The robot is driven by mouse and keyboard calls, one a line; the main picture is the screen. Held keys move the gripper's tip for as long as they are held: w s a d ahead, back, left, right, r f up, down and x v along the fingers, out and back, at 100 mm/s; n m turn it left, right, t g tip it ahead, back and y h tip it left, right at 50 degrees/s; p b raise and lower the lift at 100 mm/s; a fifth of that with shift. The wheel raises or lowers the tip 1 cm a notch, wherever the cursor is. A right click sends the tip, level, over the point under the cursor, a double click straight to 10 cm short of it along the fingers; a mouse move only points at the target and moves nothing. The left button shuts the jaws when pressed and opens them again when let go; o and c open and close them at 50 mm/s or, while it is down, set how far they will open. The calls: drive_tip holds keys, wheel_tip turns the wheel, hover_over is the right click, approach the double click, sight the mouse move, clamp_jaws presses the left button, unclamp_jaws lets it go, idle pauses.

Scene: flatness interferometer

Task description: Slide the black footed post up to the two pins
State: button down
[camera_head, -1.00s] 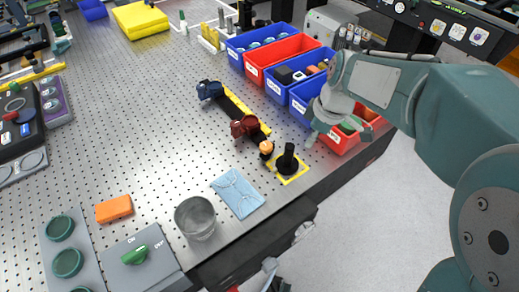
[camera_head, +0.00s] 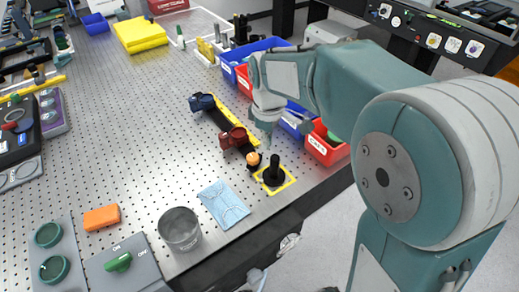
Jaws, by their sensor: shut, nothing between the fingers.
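The black footed post (camera_head: 274,172) stands upright on the table near its right edge, within a yellow-bordered square (camera_head: 289,184). My gripper (camera_head: 267,131) is shut and empty. It points down and shows above the post in the picture, apart from it, between the red clamp-like part and the bins. I cannot make out the two pins clearly. A small dark piece with an orange top (camera_head: 253,159) stands just left of the post.
A red part (camera_head: 234,138) and a blue part (camera_head: 202,102) sit along a yellow strip (camera_head: 217,119). Bins (camera_head: 322,148) line the right edge. A light blue cloth (camera_head: 223,204), metal cup (camera_head: 180,230) and orange block (camera_head: 101,217) lie in front. The table's middle is clear.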

sight(269, 173)
drive_tip(key=f, duration=0.8)
drive_tip(key=shift+a+f, duration=0.15)
drive_tip(key=shift+a, duration=0.15)
drive_tip(key=shift+d+f, duration=0.2)
drive_tip(key=shift+s+d, duration=0.35)
drive_tip(key=shift+d, duration=0.2)
